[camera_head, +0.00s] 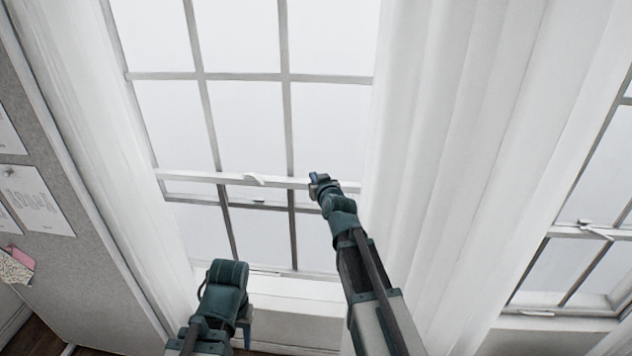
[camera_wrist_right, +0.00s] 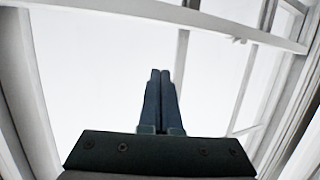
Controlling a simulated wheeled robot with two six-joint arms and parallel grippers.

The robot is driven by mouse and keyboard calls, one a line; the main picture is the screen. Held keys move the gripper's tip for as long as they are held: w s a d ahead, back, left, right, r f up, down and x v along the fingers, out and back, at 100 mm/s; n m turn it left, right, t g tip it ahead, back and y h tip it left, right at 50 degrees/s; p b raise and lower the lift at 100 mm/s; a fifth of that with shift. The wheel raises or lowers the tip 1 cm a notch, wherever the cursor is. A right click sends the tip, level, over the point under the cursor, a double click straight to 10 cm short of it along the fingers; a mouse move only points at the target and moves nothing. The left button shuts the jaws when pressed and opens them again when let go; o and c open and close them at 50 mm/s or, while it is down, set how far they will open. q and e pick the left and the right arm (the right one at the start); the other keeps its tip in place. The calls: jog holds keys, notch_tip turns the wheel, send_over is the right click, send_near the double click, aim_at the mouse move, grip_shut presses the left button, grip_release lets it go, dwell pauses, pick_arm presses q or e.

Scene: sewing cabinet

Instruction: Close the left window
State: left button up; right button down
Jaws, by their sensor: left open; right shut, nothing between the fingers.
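The left window (camera_head: 220,181) has white bars and pale panes and fills the middle left of the head view. A long horizontal rail crosses it with a small latch (camera_head: 255,180) on top. A second, thinner bar shows just below, apart from the rail. The window's lower bar (camera_head: 270,270) is near the sill. My right gripper (camera_head: 318,178) is at the right part of the rail; contact cannot be told. In the right wrist view its fingers (camera_wrist_right: 161,100) are together and empty before a pale pane. My left gripper (camera_head: 246,325) is low, below the sill, mostly hidden by its wrist.
White curtains hang left (camera_head: 105,150) and right (camera_head: 450,150) of the window. Another window (camera_head: 575,235) is at the far right. A grey pinboard (camera_head: 75,185) with papers stands at the left. The sill (camera_head: 290,290) looks clear.

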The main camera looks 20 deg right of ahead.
jog(key=b, duration=0.2)
send_over(308, 211)
jog(key=v, duration=0.2)
notch_tip(308, 211, down, 2)
jog(key=shift+s+f+b, duration=0.1)
jog(key=shift+f+b, duration=1.65)
jog(key=shift+f, duration=0.45)
notch_tip(308, 211, down, 15)
jog(key=b, duration=1.5)
jog(key=shift+s+r, duration=0.15)
jog(key=shift+r, duration=0.05)
